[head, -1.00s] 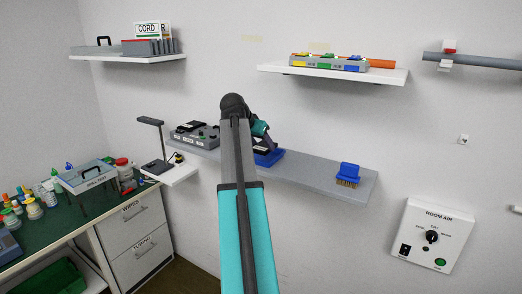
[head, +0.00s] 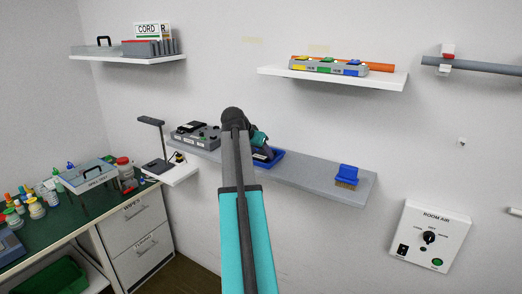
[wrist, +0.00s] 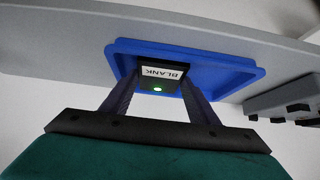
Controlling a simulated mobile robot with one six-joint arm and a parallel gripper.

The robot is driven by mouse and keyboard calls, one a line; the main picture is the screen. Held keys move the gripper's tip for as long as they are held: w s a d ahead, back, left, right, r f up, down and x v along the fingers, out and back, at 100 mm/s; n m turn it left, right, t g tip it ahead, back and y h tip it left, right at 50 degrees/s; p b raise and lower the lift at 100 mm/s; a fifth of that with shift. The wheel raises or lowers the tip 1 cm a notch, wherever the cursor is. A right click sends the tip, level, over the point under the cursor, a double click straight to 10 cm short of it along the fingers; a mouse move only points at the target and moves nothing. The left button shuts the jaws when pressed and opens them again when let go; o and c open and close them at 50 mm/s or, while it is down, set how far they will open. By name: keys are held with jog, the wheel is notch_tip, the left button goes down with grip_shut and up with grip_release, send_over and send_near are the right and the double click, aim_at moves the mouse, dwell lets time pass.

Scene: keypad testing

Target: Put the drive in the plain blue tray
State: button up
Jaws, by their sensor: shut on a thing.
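The drive (wrist: 158,76) is a small dark block with a white BLANK label and a lit green light. My gripper (wrist: 160,84) is shut on it, one finger on each side, in the wrist view. The blue tray (wrist: 238,76) lies right behind the drive there, on the grey shelf. In the head view the tray (head: 279,157) shows partly behind my arm, with my gripper (head: 262,152) over its left part. I cannot tell whether the drive touches the tray floor.
The grey shelf (head: 318,182) also bears a grey keypad device (head: 190,136) left of the tray and a blue brush (head: 347,174) to the right. A white shelf (head: 340,82) with coloured button blocks hangs above. The shelf between tray and brush is clear.

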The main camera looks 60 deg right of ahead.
jog(key=shift+f, duration=0.15)
jog(key=o, duration=1.1)
jog(key=shift+r, duration=0.2)
jog(key=shift+b+v, duration=1.8)
jog(key=shift+v, duration=4.2)
jog(key=shift+f, duration=0.1)
